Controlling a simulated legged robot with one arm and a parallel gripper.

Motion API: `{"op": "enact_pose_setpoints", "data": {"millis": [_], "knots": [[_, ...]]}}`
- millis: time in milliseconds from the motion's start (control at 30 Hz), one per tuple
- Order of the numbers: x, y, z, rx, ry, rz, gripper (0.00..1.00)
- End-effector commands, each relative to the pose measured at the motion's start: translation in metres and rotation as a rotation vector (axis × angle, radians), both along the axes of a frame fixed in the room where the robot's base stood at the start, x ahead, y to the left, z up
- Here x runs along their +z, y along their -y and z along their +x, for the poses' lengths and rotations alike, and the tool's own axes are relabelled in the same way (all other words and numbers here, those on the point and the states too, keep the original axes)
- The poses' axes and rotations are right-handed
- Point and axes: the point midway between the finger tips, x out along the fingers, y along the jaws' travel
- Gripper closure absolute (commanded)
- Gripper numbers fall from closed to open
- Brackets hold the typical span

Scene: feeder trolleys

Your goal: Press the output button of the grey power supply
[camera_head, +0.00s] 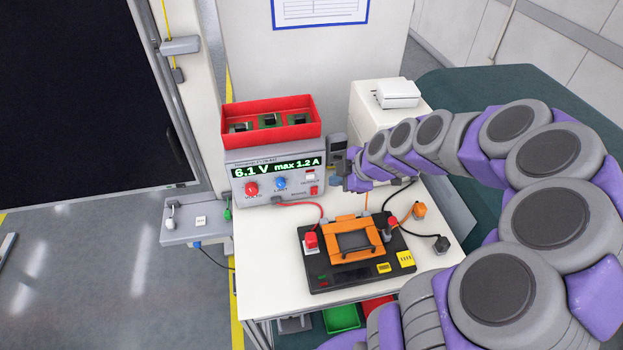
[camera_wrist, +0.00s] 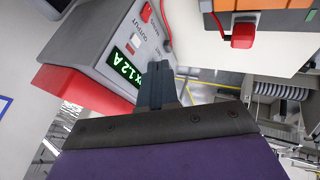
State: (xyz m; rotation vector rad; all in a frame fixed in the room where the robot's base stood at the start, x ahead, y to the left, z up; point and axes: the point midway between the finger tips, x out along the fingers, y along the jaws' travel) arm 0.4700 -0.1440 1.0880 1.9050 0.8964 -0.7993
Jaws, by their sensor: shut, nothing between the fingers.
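The grey power supply (camera_head: 240,160) stands at the back left of the white table, its display reading 6.1 V max 1.2 A. Its small output button (camera_head: 311,173) is at the right of the front panel, above the OUTPUT label, with a red switch (camera_head: 314,190) below. In the wrist view the power supply (camera_wrist: 88,38) appears turned, with the OUTPUT lettering readable. My gripper (camera_head: 346,180) is just right of the panel; its dark fingers (camera_wrist: 159,68) are together and empty. They cover part of the display in the wrist view. Contact with the panel cannot be told.
A red bin (camera_head: 270,130) with green boards sits on the power supply. A black tester (camera_head: 320,275) with an orange clamp frame stands in front, linked by cables. A white cabinet (camera_head: 360,105) is behind my arm. Free tabletop lies at front left.

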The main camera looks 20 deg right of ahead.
Motion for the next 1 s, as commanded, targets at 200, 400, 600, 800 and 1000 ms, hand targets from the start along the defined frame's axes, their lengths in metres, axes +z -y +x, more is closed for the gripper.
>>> {"op": "enact_pose_setpoints", "data": {"millis": [200,400,600,800,1000], "knots": [[0.0,-0.001,0.0,0.0,-0.001,0.0,1.0],[-0.01,-0.005,0.006,0.003,-0.005,0.003,1.0],[-0.04,-0.015,0.024,0.002,-0.006,0.004,1.0],[-0.071,-0.026,0.045,0.003,-0.005,0.002,1.0],[-0.081,-0.026,0.069,0.002,-0.001,-0.001,1.0]]}}
